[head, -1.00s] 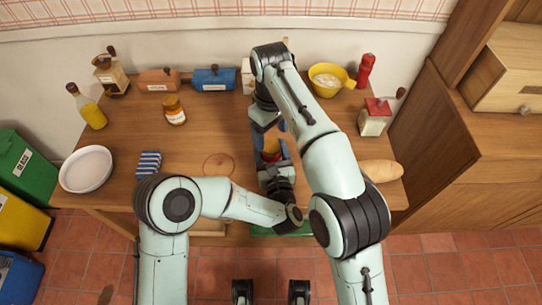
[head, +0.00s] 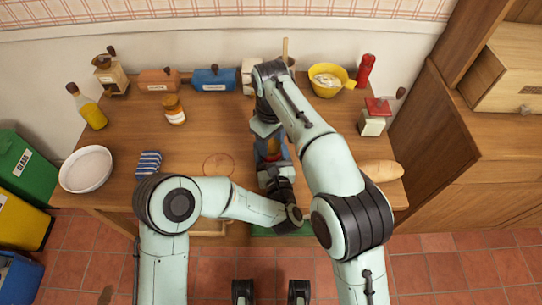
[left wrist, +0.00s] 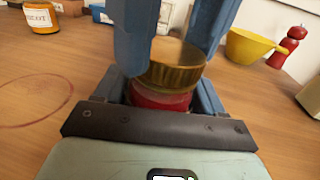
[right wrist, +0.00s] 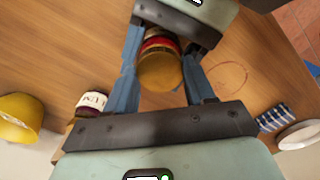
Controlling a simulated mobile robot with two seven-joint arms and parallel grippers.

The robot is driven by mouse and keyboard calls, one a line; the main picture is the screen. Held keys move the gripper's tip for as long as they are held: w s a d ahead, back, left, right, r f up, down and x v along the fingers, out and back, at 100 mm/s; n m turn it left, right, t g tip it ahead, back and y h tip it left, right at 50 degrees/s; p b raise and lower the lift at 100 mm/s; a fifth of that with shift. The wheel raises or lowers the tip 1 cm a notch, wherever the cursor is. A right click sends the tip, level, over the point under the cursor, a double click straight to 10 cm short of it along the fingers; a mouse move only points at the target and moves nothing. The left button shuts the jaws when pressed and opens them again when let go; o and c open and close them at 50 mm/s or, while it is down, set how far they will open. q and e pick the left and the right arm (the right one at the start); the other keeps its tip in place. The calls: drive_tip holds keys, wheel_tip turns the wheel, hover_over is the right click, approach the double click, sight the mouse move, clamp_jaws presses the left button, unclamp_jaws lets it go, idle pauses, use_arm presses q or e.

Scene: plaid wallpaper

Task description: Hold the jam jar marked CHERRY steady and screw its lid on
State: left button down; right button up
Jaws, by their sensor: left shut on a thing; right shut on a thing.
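The jam jar with red contents (left wrist: 160,97) stands between the fingers of my left gripper (head: 271,160), which is shut on it. Its label is hidden, so I cannot read CHERRY. The gold lid (left wrist: 177,64) is at the jar's mouth, and in the right wrist view the lid (right wrist: 160,72) covers most of the jar. My right gripper (right wrist: 162,85) is shut on the lid from above, with one blue finger on each side. I cannot tell whether the lid's thread has caught.
An orange jar (head: 174,110) stands at the left, and a dark jar (right wrist: 92,102) shows in the right wrist view. A striped cloth (head: 149,163) and white dish (head: 86,169) lie left.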

drive_tip(key=m, duration=0.3)
drive_tip(key=o, duration=1.2)
drive_tip(key=shift+o, duration=0.2)
drive_tip(key=shift+r, duration=3.75)
use_arm(q)
unclamp_jaws()
